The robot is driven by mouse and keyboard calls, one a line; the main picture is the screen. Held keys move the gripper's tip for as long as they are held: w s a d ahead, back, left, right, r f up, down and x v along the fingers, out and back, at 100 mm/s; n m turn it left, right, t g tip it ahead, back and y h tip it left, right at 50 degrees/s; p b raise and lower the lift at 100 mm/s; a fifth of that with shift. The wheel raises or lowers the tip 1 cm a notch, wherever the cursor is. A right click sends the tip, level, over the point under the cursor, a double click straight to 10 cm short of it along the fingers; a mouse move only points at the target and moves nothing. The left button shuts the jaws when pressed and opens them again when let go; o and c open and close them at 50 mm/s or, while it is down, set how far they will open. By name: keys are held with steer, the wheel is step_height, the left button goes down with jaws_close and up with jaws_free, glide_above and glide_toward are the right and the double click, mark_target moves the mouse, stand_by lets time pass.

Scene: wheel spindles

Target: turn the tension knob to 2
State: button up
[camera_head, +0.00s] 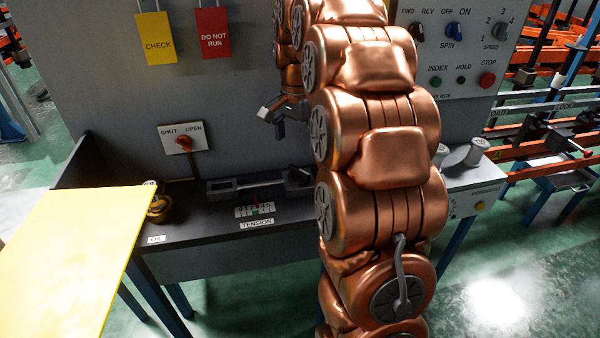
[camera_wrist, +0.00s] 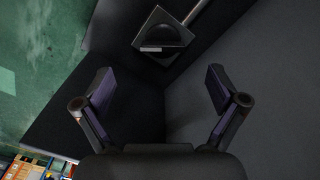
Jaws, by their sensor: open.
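The scale's digits are too small to read, and I cannot make out a distinct tension knob there. My gripper (camera_head: 272,121) is open and empty, above the back of the bench near the grey wall. In the wrist view its two fingers (camera_wrist: 163,97) stand wide apart. Beyond them is a black rounded part on a square base (camera_wrist: 163,36), with a rod running from it; I cannot tell whether it is the knob.
A horizontal rod fixture (camera_head: 245,184) lies along the bench. A SHUT/OPEN switch (camera_head: 184,145) is on the wall. A yellow panel (camera_head: 75,255) covers the left foreground. A control panel with a SPEED dial (camera_head: 495,31) is at upper right. My arm hides the bench's right part.

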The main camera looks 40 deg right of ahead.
mark_target(299, 173)
steer(key=shift+w+d+f+m, duration=0.35)
steer(key=shift+d+f, duration=0.1)
steer(key=shift+d, duration=0.2)
steer(key=shift+f, duration=3.7)
steer(key=shift+c, duration=0.4)
steer(key=c, duration=1.1)
steer(key=shift+o, duration=0.2)
steer(key=shift+n, duration=0.45)
